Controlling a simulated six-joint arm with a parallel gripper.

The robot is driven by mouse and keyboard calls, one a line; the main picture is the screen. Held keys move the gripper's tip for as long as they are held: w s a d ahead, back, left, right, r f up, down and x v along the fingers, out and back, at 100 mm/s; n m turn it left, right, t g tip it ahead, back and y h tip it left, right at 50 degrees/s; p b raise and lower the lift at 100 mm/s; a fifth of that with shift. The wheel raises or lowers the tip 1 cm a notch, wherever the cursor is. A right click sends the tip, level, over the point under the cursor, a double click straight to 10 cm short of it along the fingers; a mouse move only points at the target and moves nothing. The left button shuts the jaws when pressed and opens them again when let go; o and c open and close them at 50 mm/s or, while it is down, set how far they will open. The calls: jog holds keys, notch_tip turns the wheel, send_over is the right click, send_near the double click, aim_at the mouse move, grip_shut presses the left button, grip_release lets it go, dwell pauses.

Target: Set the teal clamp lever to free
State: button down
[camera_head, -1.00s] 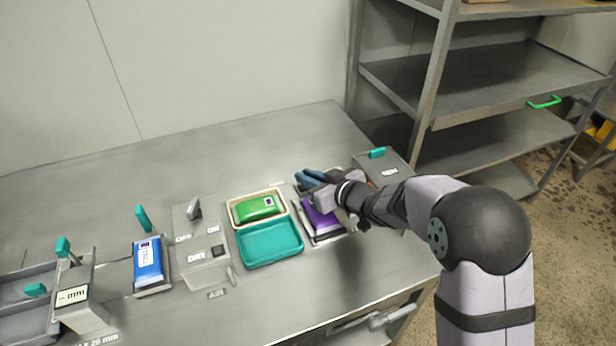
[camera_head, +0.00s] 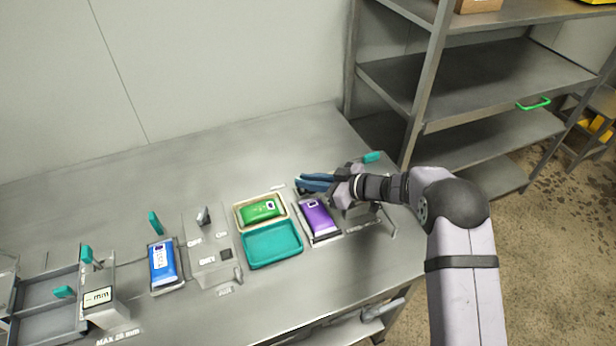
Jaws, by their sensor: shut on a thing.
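My gripper (camera_head: 316,183) has blue fingers and is shut just behind the purple pouch (camera_head: 317,217). What lies between the fingers is hidden by them. The purple pouch lies in a metal holder (camera_head: 325,240). Several teal levers show: one upright (camera_head: 155,222) behind the blue pouch (camera_head: 163,263), one upright (camera_head: 87,254) at the gauge block with an "mm" label (camera_head: 98,298), and a low one (camera_head: 63,291) in the left tray. Another teal handle (camera_head: 372,157) shows at the back right, beyond my wrist. No lever shows at the purple pouch's holder.
A cream tray (camera_head: 238,222) holds a green pouch (camera_head: 260,210), with an empty teal tray (camera_head: 271,246) in front. A switch panel (camera_head: 205,262) with a grey toggle (camera_head: 203,216) stands left of them. The bench's rear left is clear. A metal shelf rack (camera_head: 480,90) stands at right.

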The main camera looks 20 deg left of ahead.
jog(key=shift+r, duration=0.15)
jog(key=c, duration=1.8)
grip_release()
jog(key=shift+b+v, duration=0.7)
jog(key=shift+v, duration=2.95)
